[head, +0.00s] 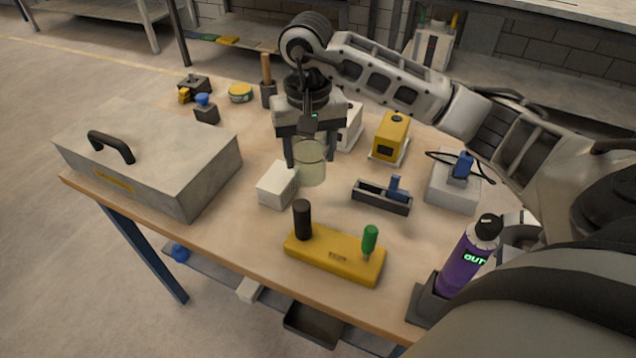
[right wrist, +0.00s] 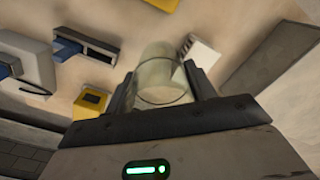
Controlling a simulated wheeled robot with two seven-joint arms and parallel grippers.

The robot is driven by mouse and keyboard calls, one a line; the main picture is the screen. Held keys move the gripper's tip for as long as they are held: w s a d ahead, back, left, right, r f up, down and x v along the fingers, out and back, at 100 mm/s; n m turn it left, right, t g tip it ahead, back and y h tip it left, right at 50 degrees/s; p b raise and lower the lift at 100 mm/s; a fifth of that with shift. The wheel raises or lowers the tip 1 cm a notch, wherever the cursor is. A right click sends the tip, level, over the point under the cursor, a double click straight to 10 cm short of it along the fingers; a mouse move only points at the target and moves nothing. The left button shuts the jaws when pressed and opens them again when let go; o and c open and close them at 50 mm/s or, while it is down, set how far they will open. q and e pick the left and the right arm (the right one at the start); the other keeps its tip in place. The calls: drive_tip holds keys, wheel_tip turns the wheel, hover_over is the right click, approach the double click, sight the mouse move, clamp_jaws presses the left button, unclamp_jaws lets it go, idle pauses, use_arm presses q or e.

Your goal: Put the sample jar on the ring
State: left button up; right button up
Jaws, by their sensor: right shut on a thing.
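The sample jar (head: 310,165) is a pale, see-through greenish cylinder. My right gripper (head: 306,156) is shut on it and holds it roughly upright, seemingly above the table. In the right wrist view the jar (right wrist: 161,72) sits between the two dark fingers of the right gripper (right wrist: 160,82). I cannot make out a ring on the table in either view; it may be hidden or too small to tell. My left gripper is not in view.
A white block (head: 278,185) stands just left of the jar. A black tray (head: 382,197), a yellow device (head: 390,137) and a yellow base with posts (head: 335,257) stand around it. A large grey box (head: 155,160) fills the left side. A purple bottle (head: 465,262) stands front right.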

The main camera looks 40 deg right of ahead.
sight(310, 182)
wheel_tip(310, 182, down, 8)
drive_tip(key=shift+r+p, duration=0.2)
drive_tip(key=shift+p, duration=0.15)
drive_tip(key=shift+f, duration=0.2)
drive_tip(key=o, duration=0.7)
drive_tip(key=shift+r, duration=0.1)
